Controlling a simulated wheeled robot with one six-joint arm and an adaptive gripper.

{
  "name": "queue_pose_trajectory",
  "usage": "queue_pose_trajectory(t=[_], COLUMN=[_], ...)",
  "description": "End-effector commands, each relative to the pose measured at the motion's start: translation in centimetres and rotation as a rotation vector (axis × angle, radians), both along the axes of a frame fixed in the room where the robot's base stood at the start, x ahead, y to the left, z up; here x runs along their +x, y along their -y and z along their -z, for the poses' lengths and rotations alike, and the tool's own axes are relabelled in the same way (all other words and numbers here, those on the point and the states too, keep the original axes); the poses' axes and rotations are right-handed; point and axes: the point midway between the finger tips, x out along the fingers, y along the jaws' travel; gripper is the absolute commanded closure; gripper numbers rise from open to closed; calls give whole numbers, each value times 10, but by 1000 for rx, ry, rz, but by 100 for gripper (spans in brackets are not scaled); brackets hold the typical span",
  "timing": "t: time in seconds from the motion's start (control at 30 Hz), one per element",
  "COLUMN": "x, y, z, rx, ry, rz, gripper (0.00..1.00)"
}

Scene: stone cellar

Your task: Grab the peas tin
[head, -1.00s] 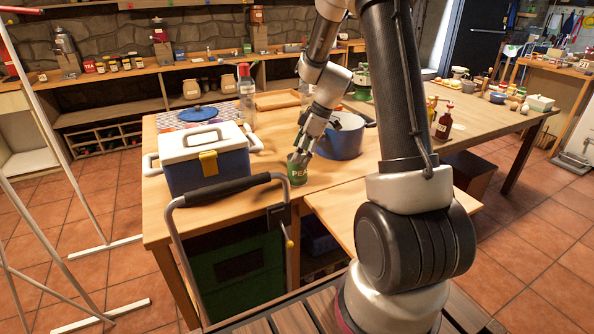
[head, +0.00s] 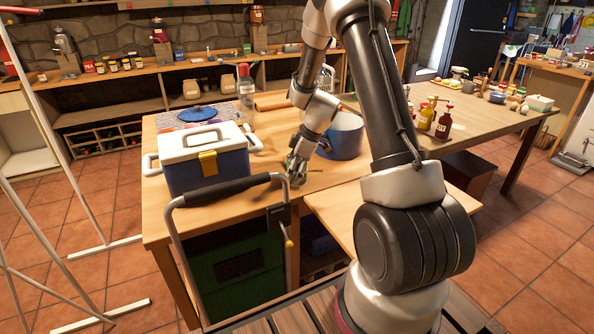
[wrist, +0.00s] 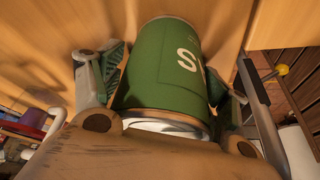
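The peas tin (wrist: 165,72) is green with a white letter showing and a silver metal rim at its near end. In the wrist view it fills the space between the two fingers of my gripper (wrist: 168,85), one finger on each side. The fingers are very close to its sides; whether both press on it I cannot tell. In the head view my gripper (head: 296,170) is low over the wooden table (head: 240,205) and hides most of the tin.
A blue and white cooler box (head: 205,165) stands left of my gripper. A blue pot (head: 345,135) stands close behind on the right. A black cart handle (head: 228,188) crosses in front. A clear bottle with a red cap (head: 245,90) stands farther back.

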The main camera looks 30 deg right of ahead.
Motion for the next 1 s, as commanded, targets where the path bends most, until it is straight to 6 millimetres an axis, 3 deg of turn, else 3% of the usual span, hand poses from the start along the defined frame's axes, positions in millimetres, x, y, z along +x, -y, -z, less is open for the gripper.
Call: queue_pose_trajectory(t=[0.03,0.2,0.6,0.73,1.0], x=[0,0,0,1,1], y=[0,0,0,0,0], z=[0,0,-3,-21,-77], rx=[0,0,-1,-1,-2], ry=[0,0,1,4,6], rz=[0,0,-1,0,-1], gripper=[43,69,71,71,72])
